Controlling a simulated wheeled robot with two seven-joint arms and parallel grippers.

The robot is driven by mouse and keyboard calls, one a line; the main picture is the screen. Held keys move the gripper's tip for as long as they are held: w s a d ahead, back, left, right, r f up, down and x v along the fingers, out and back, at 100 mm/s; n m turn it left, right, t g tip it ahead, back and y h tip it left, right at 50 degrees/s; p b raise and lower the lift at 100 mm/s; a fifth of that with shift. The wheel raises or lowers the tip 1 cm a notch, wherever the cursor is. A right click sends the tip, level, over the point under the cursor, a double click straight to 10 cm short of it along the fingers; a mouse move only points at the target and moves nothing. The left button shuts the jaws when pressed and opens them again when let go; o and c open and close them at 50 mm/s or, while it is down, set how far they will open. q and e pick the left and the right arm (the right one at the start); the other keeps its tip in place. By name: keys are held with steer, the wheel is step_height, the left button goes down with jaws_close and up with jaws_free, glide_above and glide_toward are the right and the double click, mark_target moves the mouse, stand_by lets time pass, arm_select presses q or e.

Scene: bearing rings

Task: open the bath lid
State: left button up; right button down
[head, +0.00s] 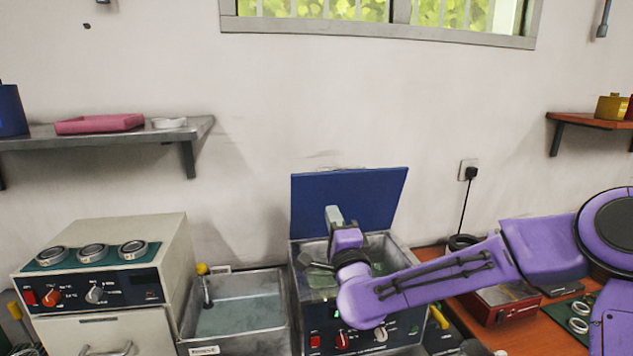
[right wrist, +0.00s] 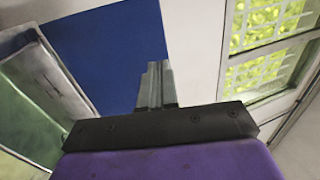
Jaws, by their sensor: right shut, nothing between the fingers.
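The blue bath lid (head: 368,195) stands up, leaning slightly back, along the rear edge of the metal bath (head: 400,260). The bath below it is open and holds greenish liquid. My right gripper (head: 333,213) is shut and empty, in front of the lid's lower left part. In the right wrist view the shut fingers (right wrist: 157,82) point up against the blue lid (right wrist: 100,55). I cannot tell whether they touch it. My right forearm hides part of the bath and its front panel. My left gripper is not in view.
An open metal tank (head: 240,303) with liquid stands left of the bath. Farther left is a beige machine (head: 100,275) with several rings on top. A red-sided box (head: 502,303) is at the right. A shelf (head: 100,136) juts from the wall.

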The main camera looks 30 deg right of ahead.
mark_target(321, 176)
steer(key=p+x, duration=0.1)
steer(key=x, duration=0.2)
steer(key=p+x, duration=0.2)
steer(key=x, duration=0.2)
steer(key=p+x, duration=0.2)
steer(key=x, duration=0.1)
steer(key=shift+d+r, duration=0.15)
steer(key=shift+r, duration=0.15)
steer(key=shift+w+d+r+p, duration=0.15)
steer(key=shift+w+r+p, duration=0.15)
steer(key=shift+w+p, duration=0.15)
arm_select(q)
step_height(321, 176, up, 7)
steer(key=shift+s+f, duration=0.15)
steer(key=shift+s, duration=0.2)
arm_select(e)
steer(key=shift+f, duration=0.1)
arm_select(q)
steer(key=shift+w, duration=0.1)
arm_select(e)
steer(key=shift+w+f, duration=0.1)
steer(key=shift+w, duration=0.05)
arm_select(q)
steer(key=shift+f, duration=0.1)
